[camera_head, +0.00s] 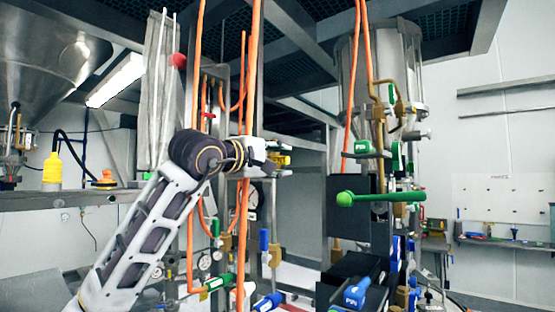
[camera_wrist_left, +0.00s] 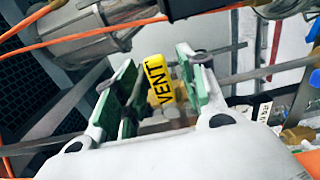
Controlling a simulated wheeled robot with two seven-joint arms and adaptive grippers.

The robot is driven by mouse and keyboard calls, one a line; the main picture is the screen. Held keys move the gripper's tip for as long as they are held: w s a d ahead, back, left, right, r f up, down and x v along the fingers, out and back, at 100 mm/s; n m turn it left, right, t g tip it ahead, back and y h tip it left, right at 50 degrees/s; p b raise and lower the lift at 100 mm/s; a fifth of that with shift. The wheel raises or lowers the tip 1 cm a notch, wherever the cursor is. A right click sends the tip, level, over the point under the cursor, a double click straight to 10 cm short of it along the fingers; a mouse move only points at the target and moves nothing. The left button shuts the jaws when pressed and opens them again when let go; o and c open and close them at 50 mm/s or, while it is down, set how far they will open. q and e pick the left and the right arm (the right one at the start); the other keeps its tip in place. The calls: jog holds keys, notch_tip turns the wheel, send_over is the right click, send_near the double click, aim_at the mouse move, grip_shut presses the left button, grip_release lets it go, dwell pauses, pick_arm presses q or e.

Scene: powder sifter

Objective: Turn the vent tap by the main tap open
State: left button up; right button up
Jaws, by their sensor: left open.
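The vent tap has a yellow handle (camera_wrist_left: 158,80) with black VENT lettering in the left wrist view. It stands between the two green-padded fingers of my open left gripper (camera_wrist_left: 155,62), which do not look closed on it. In the head view my left gripper (camera_head: 264,158) is at the upright pipework, with the yellow handle (camera_head: 282,160) just past its tips, partly hidden. A brass body (camera_wrist_left: 172,106) shows below the handle. I cannot tell which tap is the main tap. My right gripper is not in view.
Orange hoses (camera_head: 244,205) run upright close to my left gripper. A long green lever (camera_head: 380,197) sticks out to the right, near a black box (camera_head: 348,220). Blue-handled taps (camera_head: 357,292) sit lower down. A steel hopper (camera_head: 50,60) stands at the upper left.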

pick_arm(q)
grip_shut()
dwell(0.3)
